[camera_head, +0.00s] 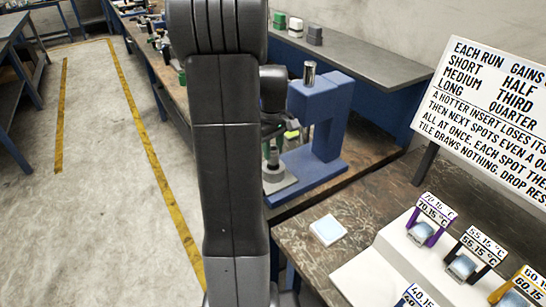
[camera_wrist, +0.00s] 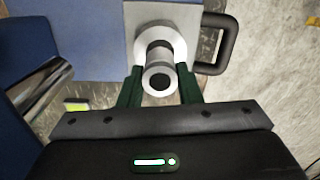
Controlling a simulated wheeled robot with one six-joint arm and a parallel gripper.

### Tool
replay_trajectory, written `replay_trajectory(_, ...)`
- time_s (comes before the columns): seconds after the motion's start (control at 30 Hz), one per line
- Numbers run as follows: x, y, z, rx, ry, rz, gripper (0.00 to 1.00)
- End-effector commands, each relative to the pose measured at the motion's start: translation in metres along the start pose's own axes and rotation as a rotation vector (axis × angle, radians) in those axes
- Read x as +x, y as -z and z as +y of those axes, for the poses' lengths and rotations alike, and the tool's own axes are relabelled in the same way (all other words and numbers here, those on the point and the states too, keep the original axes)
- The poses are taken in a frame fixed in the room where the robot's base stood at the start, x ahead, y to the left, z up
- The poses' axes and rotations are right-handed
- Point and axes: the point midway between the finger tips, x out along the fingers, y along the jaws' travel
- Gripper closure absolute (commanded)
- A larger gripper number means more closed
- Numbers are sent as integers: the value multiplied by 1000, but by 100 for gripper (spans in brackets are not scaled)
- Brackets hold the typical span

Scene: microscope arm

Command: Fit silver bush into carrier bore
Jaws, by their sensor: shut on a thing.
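My gripper (camera_wrist: 159,84) is shut on the silver bush (camera_wrist: 158,66) in the wrist view, one green finger on each side. The bush's near end shows a dark round hole. Beyond it is a pale ring on a light grey square plate with a dark handle (camera_wrist: 218,46), which looks like the carrier (camera_wrist: 184,14). The bush hides the carrier bore, and I cannot tell whether its far end is in it. In the head view the carrier (camera_head: 281,184) sits at the foot of the blue press (camera_head: 327,118). My arm hides much of the gripper there.
A small pale tile (camera_head: 327,230) lies on the near bench. A white board (camera_head: 368,266) there holds several temperature-tagged inserts, with a text sign (camera_head: 496,110) behind. In the wrist view a shiny cylinder (camera_wrist: 38,86) and a yellow-green piece (camera_wrist: 76,104) are at left.

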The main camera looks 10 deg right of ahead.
Motion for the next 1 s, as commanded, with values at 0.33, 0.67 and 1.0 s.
replay_trajectory(0.33, 38, 0, 0, 0, 0, 0, 98)
replay_trajectory(0.67, 38, 0, 0, 0, 0, 0, 49)
replay_trajectory(1.0, 35, 0, 0, 0, 0, 0, 47)
